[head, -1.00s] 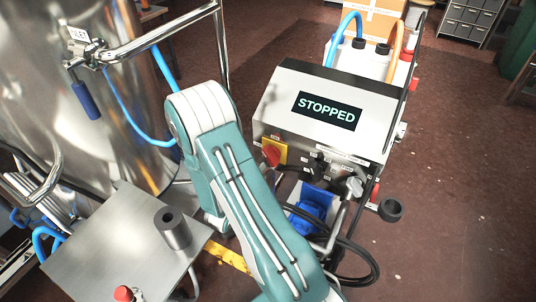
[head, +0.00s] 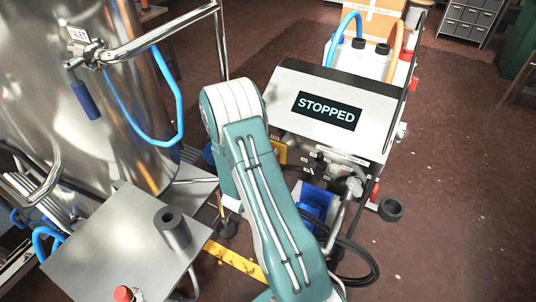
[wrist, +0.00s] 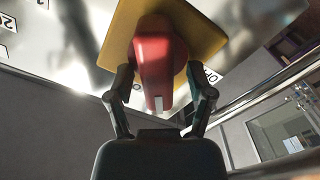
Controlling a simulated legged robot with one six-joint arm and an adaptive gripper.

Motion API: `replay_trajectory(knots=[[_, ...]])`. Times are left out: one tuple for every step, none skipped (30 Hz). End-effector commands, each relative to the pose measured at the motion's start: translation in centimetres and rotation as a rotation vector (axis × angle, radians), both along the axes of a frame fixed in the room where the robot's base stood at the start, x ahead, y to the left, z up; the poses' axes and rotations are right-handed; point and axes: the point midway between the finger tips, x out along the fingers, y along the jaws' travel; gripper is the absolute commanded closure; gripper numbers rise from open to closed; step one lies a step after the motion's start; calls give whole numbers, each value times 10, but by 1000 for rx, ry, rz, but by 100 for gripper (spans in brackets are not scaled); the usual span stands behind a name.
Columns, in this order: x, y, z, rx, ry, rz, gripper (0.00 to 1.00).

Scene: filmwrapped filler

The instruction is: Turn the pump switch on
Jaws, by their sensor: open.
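The pump switch is a red rotary knob (wrist: 158,60) on a yellow square plate (wrist: 205,30), large in the wrist view. A white mark shows on the knob's lower end. My gripper (wrist: 160,85) is open, with one finger on each side of the knob's lower part; I cannot tell whether they touch it. In the head view my arm hides the knob and my gripper, and only an edge of the yellow plate (head: 281,152) shows. The pump box display (head: 327,110) reads STOPPED.
A steel tank (head: 70,110) with a blue hose (head: 160,140) stands at the left. A steel table (head: 110,245) is at the lower left. A blue pump (head: 314,205) and black cables lie below the box. Open floor is at the right.

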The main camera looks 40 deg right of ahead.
Motion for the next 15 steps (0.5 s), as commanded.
replay_trajectory(knots=[[0, 0, 0, 0, 0, 0, 40], [0, 0, 0, 0, 0, 0, 54], [0, 0, 0, 0, 0, 0, 72], [0, 0, 0, 0, 0, 0, 85], [0, 0, 0, 0, 0, 0, 98], [0, 0, 0, 1, 0, 1, 100], [0, 0, 0, 1, 0, 1, 100], [0, 0, 0, 1, 0, 1, 100], [0, 0, -1, 1, 0, 1, 100], [1, 1, -1, 1, 0, 2, 100], [1, 1, -1, 1, 0, 2, 100], [1, 1, -1, 2, -1, 2, 100], [1, 1, -1, 3, -3, 2, 100], [1, 1, -1, 4, -6, 2, 100], [1, 1, -1, 7, -11, 2, 100]])
